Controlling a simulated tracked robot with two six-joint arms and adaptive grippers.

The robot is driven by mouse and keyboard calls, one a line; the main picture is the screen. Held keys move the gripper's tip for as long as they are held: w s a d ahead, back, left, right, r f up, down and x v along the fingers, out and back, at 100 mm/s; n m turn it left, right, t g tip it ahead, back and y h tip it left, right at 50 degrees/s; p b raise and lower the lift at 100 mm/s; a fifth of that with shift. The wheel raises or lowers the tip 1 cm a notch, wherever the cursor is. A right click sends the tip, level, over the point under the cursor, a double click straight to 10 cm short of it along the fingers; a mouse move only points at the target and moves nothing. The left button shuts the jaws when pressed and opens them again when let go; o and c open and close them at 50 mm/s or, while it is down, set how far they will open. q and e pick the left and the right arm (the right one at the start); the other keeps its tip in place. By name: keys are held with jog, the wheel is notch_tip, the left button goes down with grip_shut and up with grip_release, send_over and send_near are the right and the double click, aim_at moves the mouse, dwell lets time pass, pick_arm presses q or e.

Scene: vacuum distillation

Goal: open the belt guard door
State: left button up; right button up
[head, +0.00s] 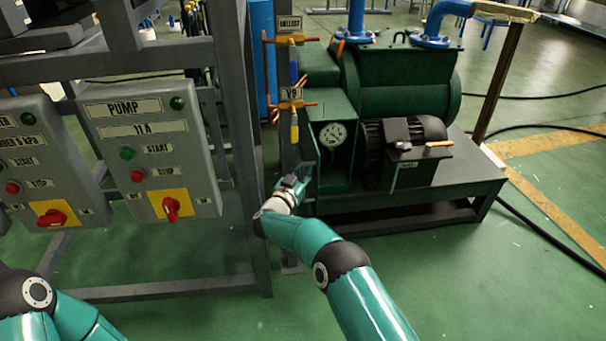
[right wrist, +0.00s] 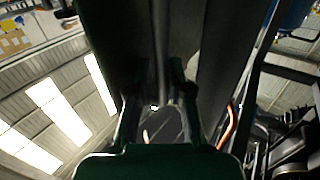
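The green pump unit (head: 405,85) stands on a low dark base at the right of the head view. My right gripper (head: 293,187) is low beside the housing's left edge. In the right wrist view its two fingers (right wrist: 158,105) stand apart around a dark upright edge; contact cannot be told. My left gripper is out of view.
The grey panel marked PUMP (head: 150,155), with a red switch, hangs on a grey frame (head: 238,130) left of my right arm. Orange-handled valves (head: 292,100) are above the gripper. A dark motor (head: 400,135) is right of the gauge. Green floor is clear in front.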

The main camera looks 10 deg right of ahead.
jog(key=shift+o, duration=1)
jog(key=shift+a+f, duration=0.1)
jog(key=shift+f, duration=0.05)
jog(key=shift+s, duration=0.1)
jog(key=shift+s+a+f, duration=0.1)
jog(key=v, duration=1.1)
jog(key=shift+s+a, duration=0.2)
jog(key=shift+s, duration=0.15)
jog(key=shift+d, duration=0.1)
